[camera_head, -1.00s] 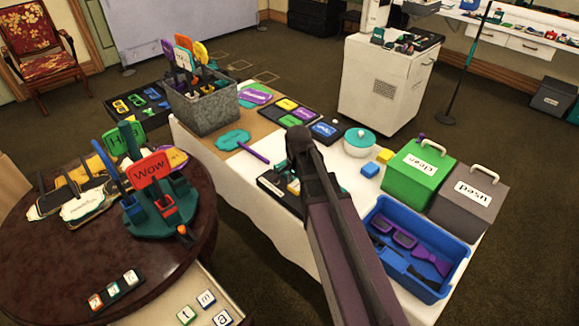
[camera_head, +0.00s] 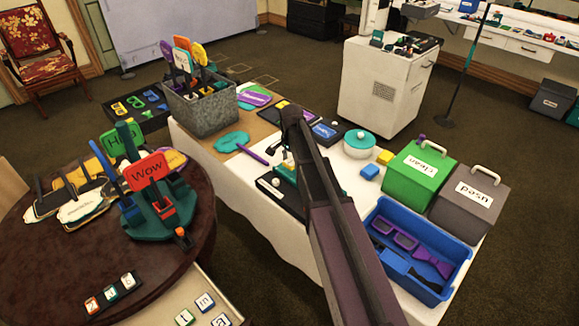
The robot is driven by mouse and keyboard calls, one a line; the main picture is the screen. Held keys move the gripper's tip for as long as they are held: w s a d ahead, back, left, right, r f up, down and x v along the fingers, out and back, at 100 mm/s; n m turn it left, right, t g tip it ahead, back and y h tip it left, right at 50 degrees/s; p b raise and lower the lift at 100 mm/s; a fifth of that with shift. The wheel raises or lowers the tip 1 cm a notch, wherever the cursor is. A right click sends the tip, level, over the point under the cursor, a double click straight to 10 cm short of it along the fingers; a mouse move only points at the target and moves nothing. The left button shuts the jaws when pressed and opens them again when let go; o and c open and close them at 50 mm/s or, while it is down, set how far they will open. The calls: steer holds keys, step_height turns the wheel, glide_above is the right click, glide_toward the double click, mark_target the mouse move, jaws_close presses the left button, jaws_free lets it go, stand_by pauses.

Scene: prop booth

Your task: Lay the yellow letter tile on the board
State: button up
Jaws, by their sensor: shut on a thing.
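My gripper (camera_head: 287,160) is small and partly hidden by my own arm. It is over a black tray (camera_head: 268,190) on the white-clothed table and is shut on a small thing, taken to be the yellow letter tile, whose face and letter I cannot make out. A pale board (camera_head: 165,308) lies at the bottom, beside the round table. A dark rack (camera_head: 125,292) with several letter tiles is on the round table.
The round dark table (camera_head: 50,270) carries a teal stand (camera_head: 155,222) with upright signs. On the clothed table are a grey prop bin (camera_head: 205,112), a teal-lidded pot (camera_head: 358,143), a green box (camera_head: 410,170), a grey box (camera_head: 468,200) and a blue tray (camera_head: 385,285).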

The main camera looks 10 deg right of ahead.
mark_target(291, 159)
steer(key=shift+w, duration=0.65)
step_height(291, 159, down, 4)
steer(key=b, duration=0.3)
steer(key=shift+r+b, duration=0.15)
steer(key=shift+b, duration=0.2)
steer(key=o, duration=0.9)
step_height(291, 159, up, 12)
steer(key=p, duration=1.2)
